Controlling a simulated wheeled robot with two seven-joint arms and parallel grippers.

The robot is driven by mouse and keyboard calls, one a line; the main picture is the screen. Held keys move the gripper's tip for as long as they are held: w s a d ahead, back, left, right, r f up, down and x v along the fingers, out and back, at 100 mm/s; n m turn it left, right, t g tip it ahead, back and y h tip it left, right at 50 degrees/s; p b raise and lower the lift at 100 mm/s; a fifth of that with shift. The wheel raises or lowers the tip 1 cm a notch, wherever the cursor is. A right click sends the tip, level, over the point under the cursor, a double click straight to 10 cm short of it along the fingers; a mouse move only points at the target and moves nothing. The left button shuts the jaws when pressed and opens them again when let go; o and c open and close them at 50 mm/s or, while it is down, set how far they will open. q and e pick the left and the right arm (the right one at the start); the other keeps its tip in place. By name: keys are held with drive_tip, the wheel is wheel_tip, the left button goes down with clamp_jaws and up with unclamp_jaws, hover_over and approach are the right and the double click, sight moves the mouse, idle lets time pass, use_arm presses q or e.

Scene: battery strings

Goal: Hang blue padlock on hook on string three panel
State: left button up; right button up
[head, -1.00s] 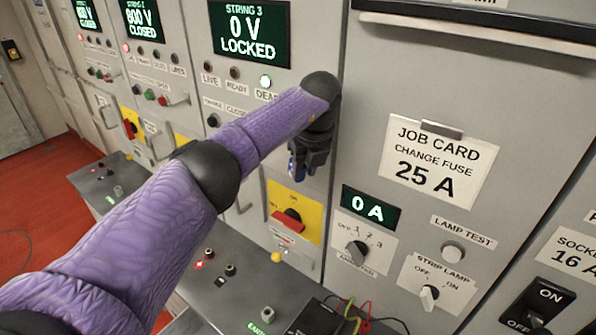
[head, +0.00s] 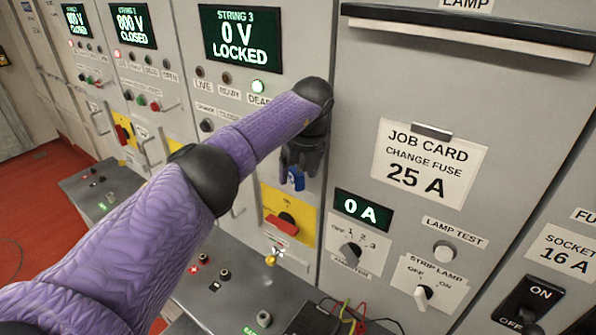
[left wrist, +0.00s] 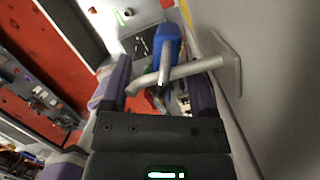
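The blue padlock (left wrist: 168,45) shows in the left wrist view just beyond my left gripper (left wrist: 160,92). Its shackle crosses the grey hook (left wrist: 190,73) and appears to be looped over it. The hook sticks out from a plate on the panel face. My left gripper's two fingers are spread wide on either side of the hook and shackle, with gaps to both. In the head view the padlock (head: 296,179) shows below the dark left gripper (head: 292,168), in front of the string three panel (head: 240,40). The gripper hides the hook there. My right gripper is not in view.
The panel display reads 0 V LOCKED. A red rotary switch (head: 284,222) on a yellow plate sits below the padlock. A grey bench ledge (head: 225,290) with knobs runs along the bottom. A job card (head: 428,165) hangs to the right.

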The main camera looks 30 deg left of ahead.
use_arm(q)
drive_tip(key=shift+r, duration=0.15)
drive_tip(key=b+v, duration=0.1)
drive_tip(key=v, duration=0.8)
drive_tip(key=shift+r, duration=0.3)
